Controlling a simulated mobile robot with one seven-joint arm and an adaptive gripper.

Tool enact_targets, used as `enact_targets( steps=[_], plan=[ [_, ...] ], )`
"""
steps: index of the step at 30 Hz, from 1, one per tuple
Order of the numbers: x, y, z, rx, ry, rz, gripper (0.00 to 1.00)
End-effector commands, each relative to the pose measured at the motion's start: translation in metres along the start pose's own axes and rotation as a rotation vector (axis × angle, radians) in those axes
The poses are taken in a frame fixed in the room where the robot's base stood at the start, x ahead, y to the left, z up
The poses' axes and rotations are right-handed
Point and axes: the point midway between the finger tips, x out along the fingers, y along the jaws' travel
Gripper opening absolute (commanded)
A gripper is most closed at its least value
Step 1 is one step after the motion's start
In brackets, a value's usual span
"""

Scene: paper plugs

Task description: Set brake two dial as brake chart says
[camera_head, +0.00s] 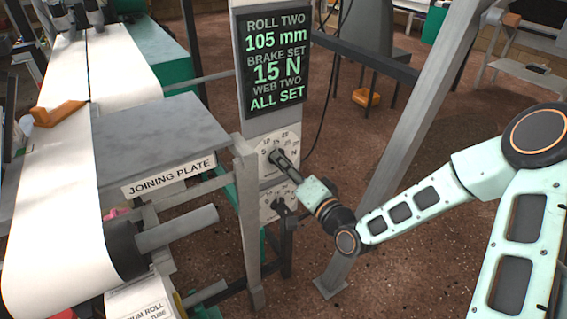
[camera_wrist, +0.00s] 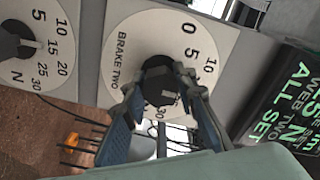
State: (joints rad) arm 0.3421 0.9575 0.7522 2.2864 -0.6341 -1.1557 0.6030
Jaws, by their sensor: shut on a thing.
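The brake two dial (camera_wrist: 128,62) is a pale disc with numbers and a dark knob (camera_wrist: 157,82) at its centre. In the head view it is the upper dial (camera_head: 291,141) on the post. My gripper (camera_wrist: 161,84) is shut on the knob, one finger on each side, and it also shows in the head view (camera_head: 279,158). A pale mark on the knob points down the wrist picture; fingers hide some of the numbers, so the setting is unclear. A screen (camera_head: 273,58) above reads roll two 105 mm, brake set 15 N, web two all set. I cannot identify a brake chart.
A second dial (camera_wrist: 22,52) with a dark knob sits beside brake two, below it in the head view (camera_head: 270,213). The grey joining plate (camera_head: 160,135) and white paper web (camera_head: 50,200) are at left. A slanted grey post (camera_head: 400,125) stands right of the dials.

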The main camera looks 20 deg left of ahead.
Motion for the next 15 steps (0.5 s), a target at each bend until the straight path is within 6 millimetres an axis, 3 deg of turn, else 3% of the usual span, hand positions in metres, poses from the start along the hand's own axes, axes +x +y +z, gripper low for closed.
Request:
enact_targets(
  steps=[12,13,15],
  plan=[
    [-0.0006,0.0007,0.0012,0.007,-0.003,0.002,0.01],
    [-0.0006,0.0007,0.0012,0.007,-0.003,0.002,0.28],
    [-0.0005,0.0007,0.0011,0.007,-0.002,0.002,0.35]
  ],
)
